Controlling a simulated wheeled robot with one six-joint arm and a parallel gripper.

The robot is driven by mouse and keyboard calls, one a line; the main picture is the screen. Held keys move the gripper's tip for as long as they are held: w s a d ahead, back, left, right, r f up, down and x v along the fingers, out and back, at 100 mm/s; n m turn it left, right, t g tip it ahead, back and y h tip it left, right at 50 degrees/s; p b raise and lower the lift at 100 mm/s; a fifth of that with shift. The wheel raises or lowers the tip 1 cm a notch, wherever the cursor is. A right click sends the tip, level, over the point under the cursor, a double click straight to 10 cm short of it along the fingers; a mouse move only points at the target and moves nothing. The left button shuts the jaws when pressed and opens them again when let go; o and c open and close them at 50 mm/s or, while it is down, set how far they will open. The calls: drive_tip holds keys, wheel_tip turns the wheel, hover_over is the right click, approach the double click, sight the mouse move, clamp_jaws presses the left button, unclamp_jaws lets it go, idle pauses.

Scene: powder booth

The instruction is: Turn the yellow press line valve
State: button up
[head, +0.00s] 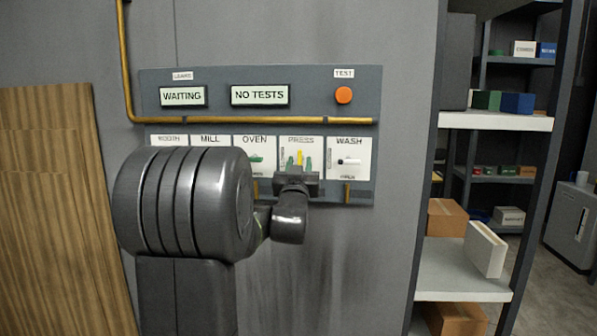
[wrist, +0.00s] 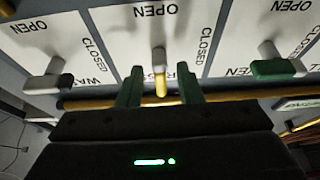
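The yellow press line valve handle (head: 299,157) is on the PRESS panel, between the oven and wash valves. It looks upright, unlike its sideways neighbours. In the wrist view the yellow handle (wrist: 160,84) lies in line with the word OPEN, with CLOSED off to one side. My gripper (head: 299,164) is at the PRESS panel. Its two green fingers (wrist: 160,88) stand apart, one on each side of the yellow handle, with a visible gap on both sides. The gripper body hides the lower part of the PRESS panel in the head view.
The green oven handle (head: 256,158) and white wash handle (head: 349,161) sit close on either side. A yellow pipe (head: 230,120) runs above the panels. The orange test button (head: 344,95) and a "NO TESTS" display (head: 260,95) are higher. A shelf (head: 470,283) stands right.

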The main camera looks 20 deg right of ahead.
drive_tip(key=v, duration=1.3)
drive_tip(key=shift+s+a+f+p, duration=0.2)
drive_tip(key=shift+s+p, duration=0.1)
drive_tip(key=x, duration=1.4)
drive_tip(key=shift+b, duration=0.3)
drive_tip(key=shift+s, duration=0.1)
